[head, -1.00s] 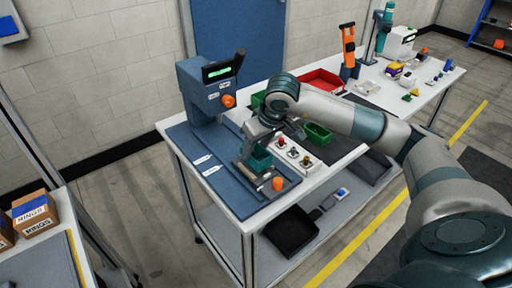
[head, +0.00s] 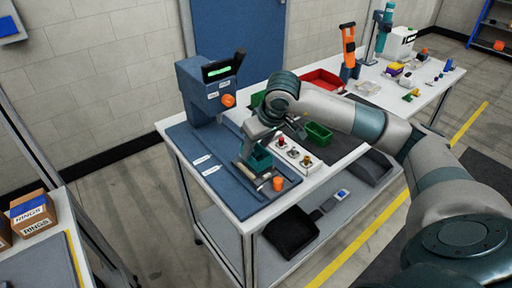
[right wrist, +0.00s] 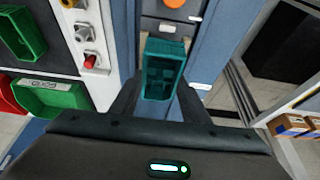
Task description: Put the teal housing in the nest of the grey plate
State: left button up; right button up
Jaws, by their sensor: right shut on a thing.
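The teal housing (head: 258,161) is held in my right gripper (head: 256,151), just above the front of the blue mat. In the right wrist view the housing (right wrist: 164,68), an open box with inner divisions, sits between the two dark fingers. The grey plate (right wrist: 160,28) shows beyond it, with an orange knob (right wrist: 173,3) at its far end. I cannot make out the nest; the housing and gripper cover it. I cannot tell whether the housing touches the plate. My left gripper is out of view.
A blue machine with a lit display (head: 207,90) stands behind on the mat (head: 200,160). A white block with several coloured knobs (head: 297,153) lies right of the gripper, near green bins (head: 318,134) and a red tray (head: 322,79). The table's front edge is close.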

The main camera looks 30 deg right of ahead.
jog(key=shift+b, duration=0.45)
dwell(0.5)
dwell(0.5)
jog(key=shift+f, duration=0.2)
jog(key=shift+d+f+b, duration=0.25)
jog(key=shift+f+b, duration=0.1)
jog(key=shift+b, duration=0.2)
